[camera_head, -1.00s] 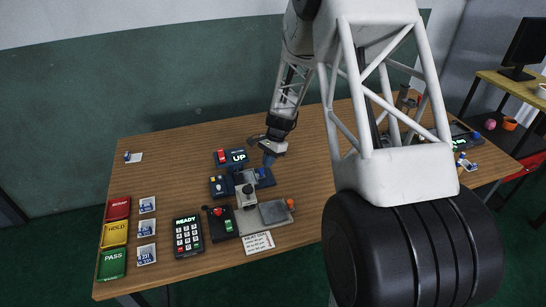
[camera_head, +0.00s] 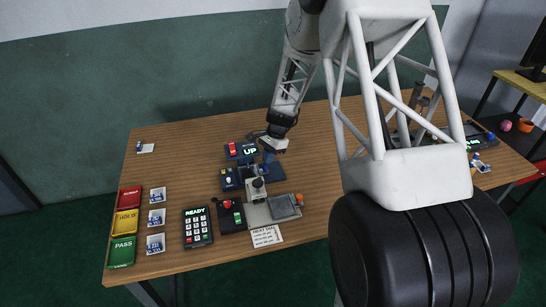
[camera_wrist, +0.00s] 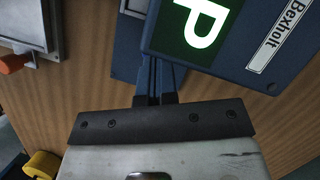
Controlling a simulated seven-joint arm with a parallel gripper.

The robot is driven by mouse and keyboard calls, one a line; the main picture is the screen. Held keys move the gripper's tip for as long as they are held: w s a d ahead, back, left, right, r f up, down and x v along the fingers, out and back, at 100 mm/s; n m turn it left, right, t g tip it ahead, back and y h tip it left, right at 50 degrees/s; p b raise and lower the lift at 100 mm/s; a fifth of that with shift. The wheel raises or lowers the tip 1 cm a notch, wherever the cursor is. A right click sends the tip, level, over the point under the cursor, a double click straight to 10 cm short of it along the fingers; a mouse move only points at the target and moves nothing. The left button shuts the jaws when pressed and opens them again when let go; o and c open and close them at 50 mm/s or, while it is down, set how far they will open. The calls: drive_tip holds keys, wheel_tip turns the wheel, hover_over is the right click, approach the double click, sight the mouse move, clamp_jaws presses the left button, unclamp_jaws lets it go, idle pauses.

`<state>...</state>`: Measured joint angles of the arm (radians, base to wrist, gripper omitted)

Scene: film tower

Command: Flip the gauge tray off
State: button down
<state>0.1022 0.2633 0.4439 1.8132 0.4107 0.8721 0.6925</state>
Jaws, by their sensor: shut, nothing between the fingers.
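A dark blue panel with a green lit "UP" display (camera_head: 250,151) stands at the back of the wooden table, with a red switch (camera_head: 232,148) at its left. The panel's display (camera_wrist: 195,25) and a "Bexholt" label are close in the wrist view. A grey flat tray (camera_head: 284,206) with an orange knob (camera_head: 299,198) lies in front of it; I cannot tell for sure which part is the gauge tray. My gripper (camera_head: 270,156) is shut and empty, just right of the display panel. Its fingers (camera_wrist: 157,98) also show together in the wrist view, beside the panel; contact is unclear.
A blue and grey fixture (camera_head: 257,185) stands in front of the panel. A keypad reading "READY" (camera_head: 198,228) and a box with a red knob (camera_head: 230,214) are near the front. Red, yellow and green bins (camera_head: 123,223) line the left.

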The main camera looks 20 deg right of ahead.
drive_tip(key=shift+d, duration=0.15)
drive_tip(key=shift+w+d, duration=0.3)
drive_tip(key=shift+d, duration=0.15)
drive_tip(key=d, duration=0.1)
drive_tip(key=w, duration=0.1)
drive_tip(key=d, duration=0.1)
drive_tip(key=shift+w+d+r, duration=0.25)
drive_tip(key=shift+d+r, duration=0.1)
drive_tip(key=v, duration=0.9)
drive_tip(key=shift+r, duration=0.15)
drive_tip(key=shift+s, duration=0.1)
drive_tip(key=shift+r, duration=0.1)
